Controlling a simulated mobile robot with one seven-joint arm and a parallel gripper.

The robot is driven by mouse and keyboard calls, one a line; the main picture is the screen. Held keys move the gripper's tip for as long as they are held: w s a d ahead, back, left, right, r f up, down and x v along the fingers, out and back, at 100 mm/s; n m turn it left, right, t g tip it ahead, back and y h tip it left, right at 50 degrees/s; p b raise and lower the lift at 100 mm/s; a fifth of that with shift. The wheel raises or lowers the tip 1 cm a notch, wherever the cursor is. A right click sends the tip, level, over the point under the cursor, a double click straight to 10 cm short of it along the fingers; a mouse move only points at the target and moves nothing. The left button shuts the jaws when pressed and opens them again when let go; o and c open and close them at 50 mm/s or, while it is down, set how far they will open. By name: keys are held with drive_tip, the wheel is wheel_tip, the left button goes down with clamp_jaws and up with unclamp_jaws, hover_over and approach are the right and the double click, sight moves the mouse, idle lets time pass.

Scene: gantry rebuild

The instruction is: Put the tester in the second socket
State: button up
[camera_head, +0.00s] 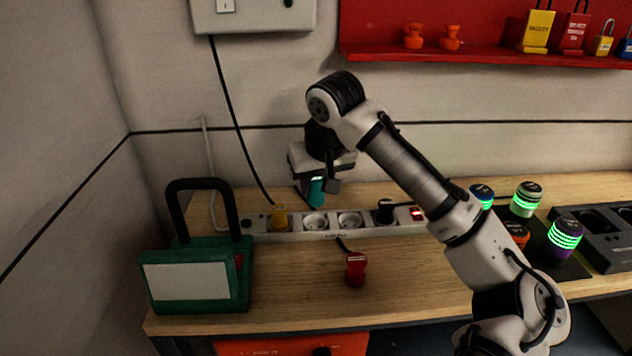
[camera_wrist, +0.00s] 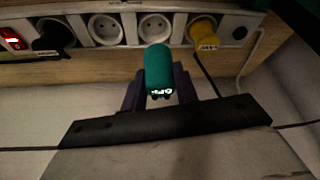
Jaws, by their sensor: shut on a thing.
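The teal tester (camera_head: 316,191) is held between the fingers of my gripper (camera_head: 318,183), above and apart from the white power strip (camera_head: 262,237). In the wrist view the tester (camera_wrist: 158,68) sits between the dark fingers of my gripper (camera_wrist: 159,88), with small light lettering on its near end. The strip has two empty round sockets side by side in its middle, a left one (camera_head: 315,222) and a right one (camera_head: 349,220). In the head view the tester hangs over the left one. Its pins are hidden.
A yellow plug (camera_head: 280,217) fills the strip's left socket; a black plug (camera_head: 385,210) and a lit red switch (camera_head: 416,213) are at its right. A red plug (camera_head: 355,268) lies in front. A green case (camera_head: 197,275) stands left; several glowing cylinders (camera_head: 525,199) stand right.

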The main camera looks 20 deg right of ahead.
sight(318, 204)
drive_tip(key=shift+w+f, duration=0.1)
drive_tip(key=shift+w, duration=0.15)
drive_tip(key=shift+s+f+b, duration=0.15)
drive_tip(key=shift+f+b, duration=0.7)
drive_tip(key=shift+b, duration=0.05)
wheel_tip(318, 204, down, 4)
drive_tip(key=b, duration=0.3)
drive_tip(key=shift+r, duration=0.1)
drive_tip(key=shift+r+p, duration=0.1)
drive_tip(key=shift+p, duration=0.25)
idle(0.3)
drive_tip(key=shift+f+b, duration=0.4)
drive_tip(key=shift+f, duration=0.3)
idle(0.3)
drive_tip(key=o, duration=0.7)
